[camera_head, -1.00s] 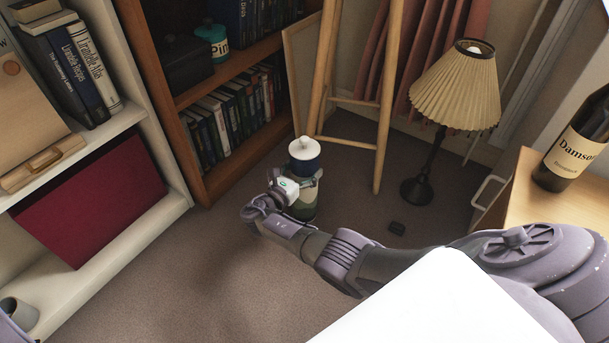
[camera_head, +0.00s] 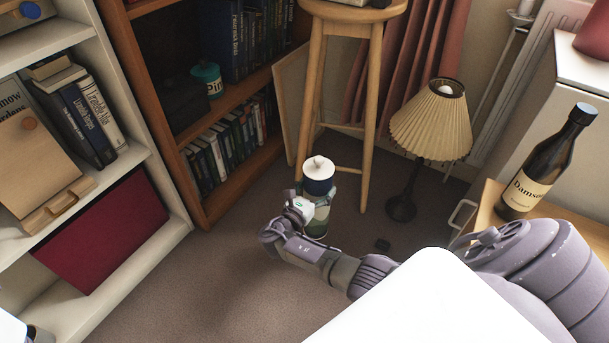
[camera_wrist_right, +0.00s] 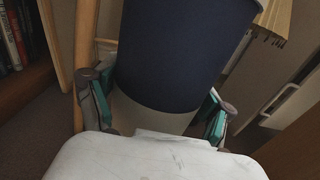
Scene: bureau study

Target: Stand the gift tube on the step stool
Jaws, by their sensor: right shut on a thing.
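The gift tube (camera_head: 319,186) is an upright cylinder with a white knobbed lid, a dark blue upper band and a green and white patterned lower part. My right gripper (camera_head: 308,208) is shut around its side. In the right wrist view the blue band of the tube (camera_wrist_right: 185,50) fills the middle, between the two fingers of the gripper (camera_wrist_right: 160,115). I cannot tell how far the tube's base is above the carpet. No low step stool can be made out. My left gripper is not in view.
A tall round-topped wooden stool (camera_head: 352,14) stands behind the tube. A pleated lamp (camera_head: 430,122) stands to its right, near a wooden surface with a bottle (camera_head: 545,165). Bookshelves (camera_head: 165,130) line the left.

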